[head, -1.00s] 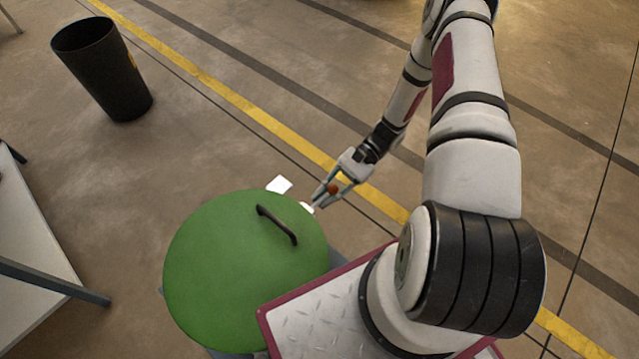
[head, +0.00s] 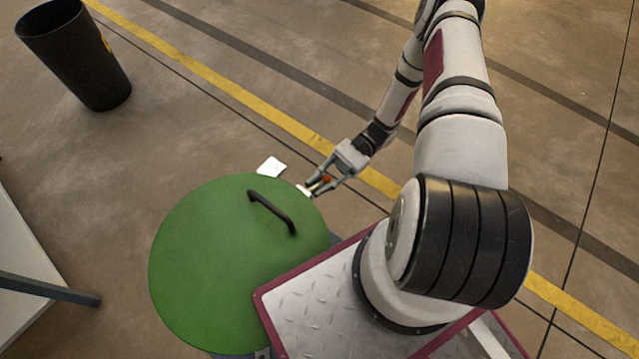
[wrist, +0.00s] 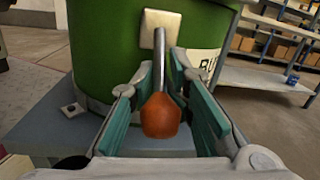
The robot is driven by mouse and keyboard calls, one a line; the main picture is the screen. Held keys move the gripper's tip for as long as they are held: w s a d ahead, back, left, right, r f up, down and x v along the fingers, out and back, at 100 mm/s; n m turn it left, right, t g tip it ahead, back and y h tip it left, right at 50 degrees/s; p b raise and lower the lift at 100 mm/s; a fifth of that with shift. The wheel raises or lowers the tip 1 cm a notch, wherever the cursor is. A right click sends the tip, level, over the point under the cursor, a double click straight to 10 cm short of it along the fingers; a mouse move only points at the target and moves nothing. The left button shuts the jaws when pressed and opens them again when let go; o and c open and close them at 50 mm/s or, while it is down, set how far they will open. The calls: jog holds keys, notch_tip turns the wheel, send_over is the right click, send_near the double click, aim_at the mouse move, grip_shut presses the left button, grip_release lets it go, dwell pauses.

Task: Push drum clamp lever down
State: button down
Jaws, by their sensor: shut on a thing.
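The clamp lever is a grey metal rod (wrist: 159,72) with an orange knob (wrist: 161,116). It runs from a cream plate (wrist: 159,28) on the side of the green drum (wrist: 105,50). In the wrist view it points toward my camera. My gripper (wrist: 163,66) is shut on the lever, with one teal-padded finger on each side of rod and knob. In the head view my gripper (head: 314,189) is at the drum's upper right edge, with the orange knob (head: 326,180) between its fingers. The lever's exact tilt is hard to judge.
The drum's green lid (head: 215,265) has a black handle (head: 272,212). A black bin (head: 75,58) stands at upper left and a table (head: 25,270) at left. Shelves with boxes (wrist: 275,50) stand behind in the wrist view.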

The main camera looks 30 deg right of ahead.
jog(key=shift+w+d+f, duration=0.1)
jog(key=shift+d+f, duration=0.25)
jog(key=shift+d, duration=0.05)
jog(key=c, duration=1.7)
grip_release()
jog(key=shift+r, duration=0.1)
jog(key=shift+a, duration=0.1)
jog(key=v, duration=1.2)
